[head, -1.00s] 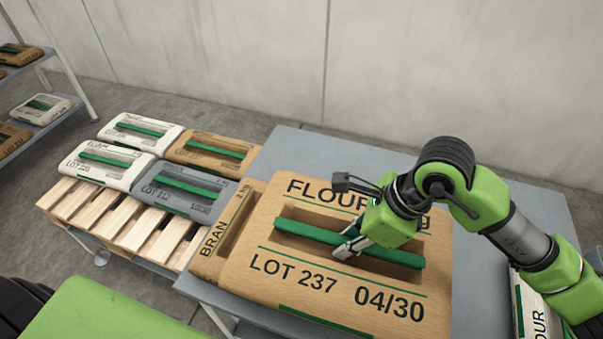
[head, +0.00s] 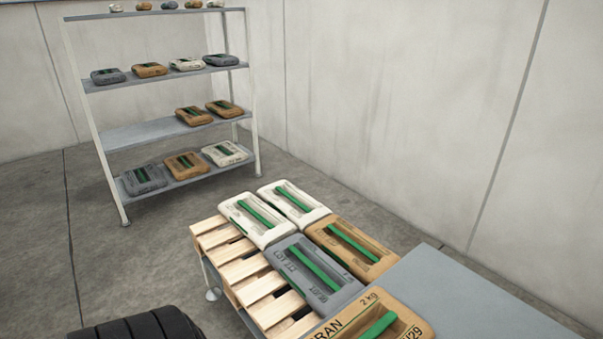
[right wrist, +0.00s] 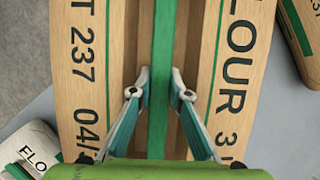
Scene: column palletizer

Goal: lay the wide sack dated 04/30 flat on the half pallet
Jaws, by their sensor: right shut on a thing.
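The wide tan flour sack (right wrist: 90,70) shows large in the right wrist view, with LOT 237 and part of the 04/30 date. My right gripper (right wrist: 159,95) is shut on its green handle bar (right wrist: 163,50), one finger on each side. I cannot tell whether the sack is clear of the table. The sack and right gripper are outside the head view. The half pallet (head: 240,270) stands at the lower middle of the head view, its bare wooden slats along the left side. My left gripper is not in view.
Two white sacks (head: 240,232), a grey sack (head: 290,250) and a tan sack (head: 330,258) lie at the pallet's right and back. A tan bran sack (head: 395,305) is near the grey table (head: 450,290). A stocked shelf rack (head: 140,133) stands at the back left.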

